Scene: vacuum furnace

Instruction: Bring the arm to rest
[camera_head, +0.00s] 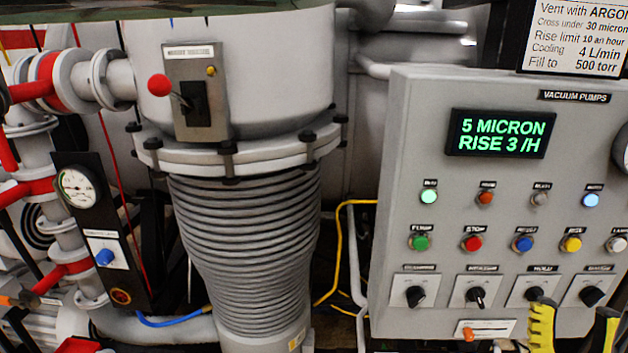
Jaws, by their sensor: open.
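My gripper (573,323) shows at the bottom right edge as two yellow, dark-edged fingers pointing up. They stand apart with a gap between them, and nothing shows in the gap. The fingers overlap the lower right part of the grey vacuum pumps panel (395,190) in the picture. Whether they touch it cannot be told. The rest of my arm is below the frame or hidden.
The panel has a green display (500,134) reading "5 MICRON RISE 3 /H", several buttons and rotary switches. A ribbed bellows column (245,235) stands left of it, under a red-knobbed lever box (197,92). Red-banded pipes and a gauge (76,188) fill the left.

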